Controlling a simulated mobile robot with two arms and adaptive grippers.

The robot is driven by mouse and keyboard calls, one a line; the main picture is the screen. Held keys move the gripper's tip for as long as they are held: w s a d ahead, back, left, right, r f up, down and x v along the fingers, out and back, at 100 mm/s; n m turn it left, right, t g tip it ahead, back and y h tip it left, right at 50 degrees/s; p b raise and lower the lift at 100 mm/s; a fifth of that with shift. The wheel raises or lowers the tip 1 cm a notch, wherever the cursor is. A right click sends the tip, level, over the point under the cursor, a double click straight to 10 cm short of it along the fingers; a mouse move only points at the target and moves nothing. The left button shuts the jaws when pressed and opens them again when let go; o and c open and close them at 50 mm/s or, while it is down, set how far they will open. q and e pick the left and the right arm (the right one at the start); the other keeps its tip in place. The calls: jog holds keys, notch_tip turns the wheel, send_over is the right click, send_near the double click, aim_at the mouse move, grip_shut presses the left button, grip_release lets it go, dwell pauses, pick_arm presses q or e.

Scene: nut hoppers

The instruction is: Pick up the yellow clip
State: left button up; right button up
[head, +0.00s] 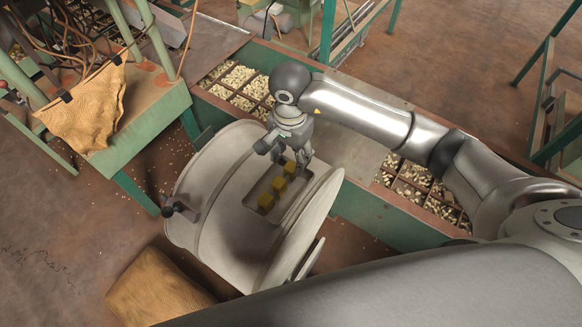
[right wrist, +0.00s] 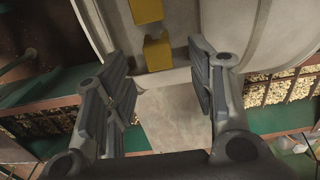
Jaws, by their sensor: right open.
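Several yellow clips sit in a row in the rectangular opening of a pale drum (head: 222,200). In the head view, there is a near clip (head: 266,202), a middle clip (head: 279,184) and a far clip (head: 290,168). My right gripper (head: 289,158) is open above the far end of the row. In the right wrist view, one yellow clip (right wrist: 157,52) shows between the open fingers, toward their tips, and another clip (right wrist: 146,10) lies beyond it. No clip is visibly gripped. My left gripper is out of view.
A green bench (head: 385,222) with compartments of pale nuts runs behind the drum. A dark knob (head: 168,211) sticks out at the drum's left. A tan sack (head: 155,288) lies on the floor below. A cloth (head: 88,112) hangs from the green table at left.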

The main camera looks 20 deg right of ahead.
aim_at(291, 166)
jog(key=shift+f+p, duration=0.7)
jog(key=shift+f, duration=2.1)
jog(key=c, duration=0.9)
